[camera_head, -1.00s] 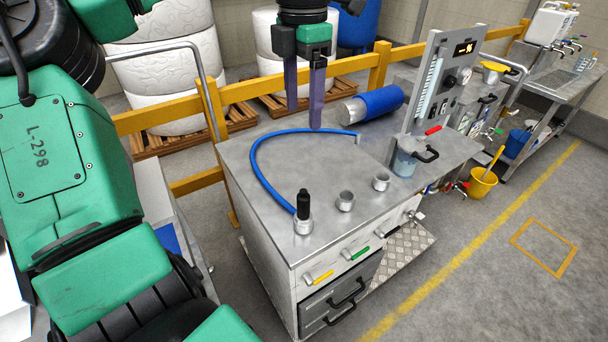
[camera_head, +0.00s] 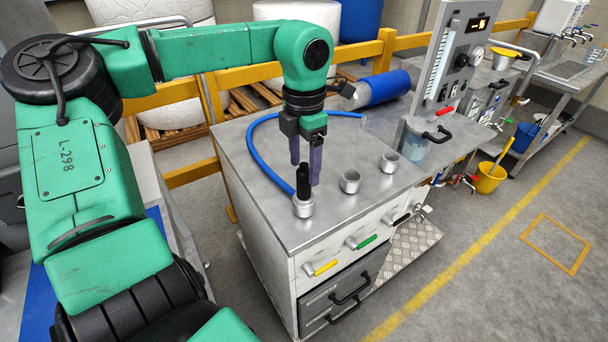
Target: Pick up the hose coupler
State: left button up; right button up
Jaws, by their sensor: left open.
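The hose coupler (camera_head: 303,184) is black and upright, seated in a round metal socket (camera_head: 304,207) near the front left of the steel bench top. The blue hose (camera_head: 255,150) curves from near it toward the back of the bench. My left gripper (camera_head: 306,174) points down at the coupler. Its two purple-grey fingers are open, and they appear on either side of the coupler's upper part. I cannot tell whether they touch it. My right gripper is out of view.
Two empty metal sockets (camera_head: 349,182) (camera_head: 389,162) stand to the right on the bench (camera_head: 300,232). A gauge panel (camera_head: 450,65) and a clear jug (camera_head: 414,146) stand farther right. A blue cylinder (camera_head: 385,88) lies at the back. A yellow rail (camera_head: 350,57) runs behind.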

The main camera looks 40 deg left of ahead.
aim_at(304, 189)
pick_arm(q)
jog(key=shift+a+f, duration=0.15)
jog(key=shift+f, duration=1.4)
grip_shut()
jog(key=shift+r, duration=0.15)
